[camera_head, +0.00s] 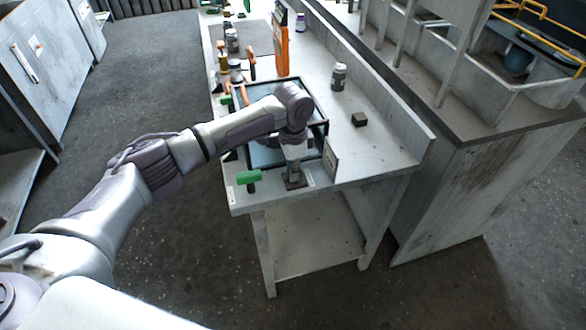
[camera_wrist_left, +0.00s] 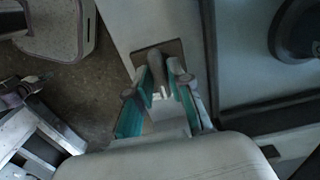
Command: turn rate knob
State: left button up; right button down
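The rate knob (camera_wrist_left: 156,68) is a small grey handle standing on a dark square plate (camera_wrist_left: 170,48) in the left wrist view. In the head view the plate (camera_head: 296,184) lies at the near end of the workbench, and the gripper hides most of the knob. My left gripper (camera_head: 294,168) points down over the plate. In the left wrist view its teal-lined fingers (camera_wrist_left: 156,84) are apart, with the knob between or just beyond their tips. Whether they touch it is not clear. My right gripper is not in view.
A green-handled item (camera_head: 248,178) stands left of the plate. A small upright panel (camera_head: 331,158) stands to its right. A dark-framed tray (camera_head: 322,128) lies behind. A jar (camera_head: 339,77) and a dark block (camera_head: 359,119) stand on the right of the bench (camera_head: 385,150).

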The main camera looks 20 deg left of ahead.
pick_arm(q)
grip_shut()
jog(key=shift+r+p, duration=0.15)
jog(key=shift+p, duration=0.4)
jog(key=n+p, duration=0.5)
jog(key=p, duration=0.2)
jog(key=shift+r, duration=0.15)
jog(key=shift+f+n+p, duration=0.2)
jog(key=shift+n+p, duration=1.35)
jog(key=shift+n, duration=0.45)
jog(key=o, duration=0.5)
grip_release()
jog(key=shift+f, duration=0.1)
